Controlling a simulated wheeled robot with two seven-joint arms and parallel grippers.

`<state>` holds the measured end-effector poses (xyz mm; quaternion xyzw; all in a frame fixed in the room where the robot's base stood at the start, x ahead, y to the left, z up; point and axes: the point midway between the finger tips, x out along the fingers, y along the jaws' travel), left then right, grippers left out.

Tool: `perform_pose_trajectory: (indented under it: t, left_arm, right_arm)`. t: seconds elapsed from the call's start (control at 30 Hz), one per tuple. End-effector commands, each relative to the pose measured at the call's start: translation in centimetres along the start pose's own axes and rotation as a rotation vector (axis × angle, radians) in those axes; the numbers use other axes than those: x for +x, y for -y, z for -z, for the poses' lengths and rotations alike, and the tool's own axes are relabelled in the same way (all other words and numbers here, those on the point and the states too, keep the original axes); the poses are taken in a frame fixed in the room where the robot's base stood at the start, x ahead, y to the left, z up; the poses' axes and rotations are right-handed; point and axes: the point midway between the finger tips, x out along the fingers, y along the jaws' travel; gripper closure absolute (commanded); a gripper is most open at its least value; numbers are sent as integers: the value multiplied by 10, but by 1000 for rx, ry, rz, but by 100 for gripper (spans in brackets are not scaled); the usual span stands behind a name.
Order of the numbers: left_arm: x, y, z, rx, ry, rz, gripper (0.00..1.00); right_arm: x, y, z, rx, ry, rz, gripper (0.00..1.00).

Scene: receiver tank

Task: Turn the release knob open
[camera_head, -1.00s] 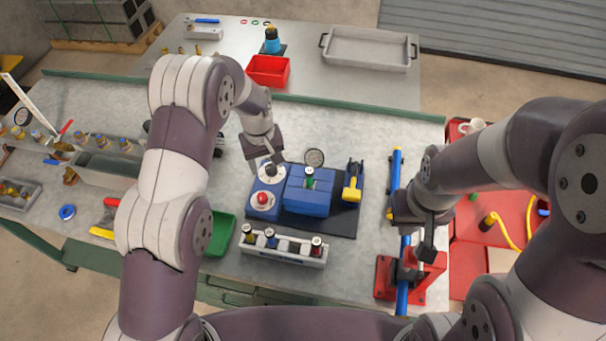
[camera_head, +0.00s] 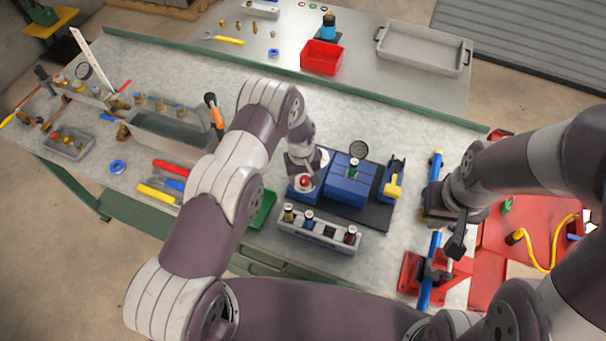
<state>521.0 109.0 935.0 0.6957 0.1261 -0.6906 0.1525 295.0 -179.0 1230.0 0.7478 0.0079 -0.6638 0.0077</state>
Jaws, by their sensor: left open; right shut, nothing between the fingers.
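The blue receiver unit (camera_head: 345,182) stands on a dark base plate in the middle of the bench. A red knob (camera_head: 304,182) sits on a white round plate at its left front. A small green-topped fitting (camera_head: 353,168) and a yellow-handled part (camera_head: 393,186) stand on its right half. I cannot tell which part is the release knob. My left gripper (camera_head: 310,172) is open, low over the left part of the unit, just behind the red knob. It hides a dark knob there; contact cannot be told. My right gripper (camera_head: 457,240) is shut and empty, above the blue-and-red clamp stand.
A grey rack (camera_head: 318,233) with several capped fittings stands in front of the unit. A green tray (camera_head: 262,210) is partly behind my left arm. A blue post (camera_head: 435,166) and a red clamp stand (camera_head: 412,272) stand at right. A red bin (camera_head: 322,58) is at the back.

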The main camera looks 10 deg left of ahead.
Motion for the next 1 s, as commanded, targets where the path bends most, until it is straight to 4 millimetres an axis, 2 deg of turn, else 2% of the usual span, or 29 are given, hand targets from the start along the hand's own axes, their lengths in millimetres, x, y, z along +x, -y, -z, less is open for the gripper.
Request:
perform_pose_trajectory:
  t: [0.03, 0.2, 0.63, 1.0]
  left_arm:
    - [0, 0, 0, 0, 0, 0, 45]
    - [0, 0, 0, 1, 0, 0, 98]
    - [2, 0, 0, -59, -3, -1, 97]
    - [4, 0, 0, -347, -15, -2, 97]
  right_arm:
    - [0, 0, 0, 0, 0, 0, 100]
    - [0, 0, 0, 0, 0, 0, 100]
    - [10, 0, -1, 0, 0, 0, 100]
    - [42, 0, -5, 0, 0, 0, 100]
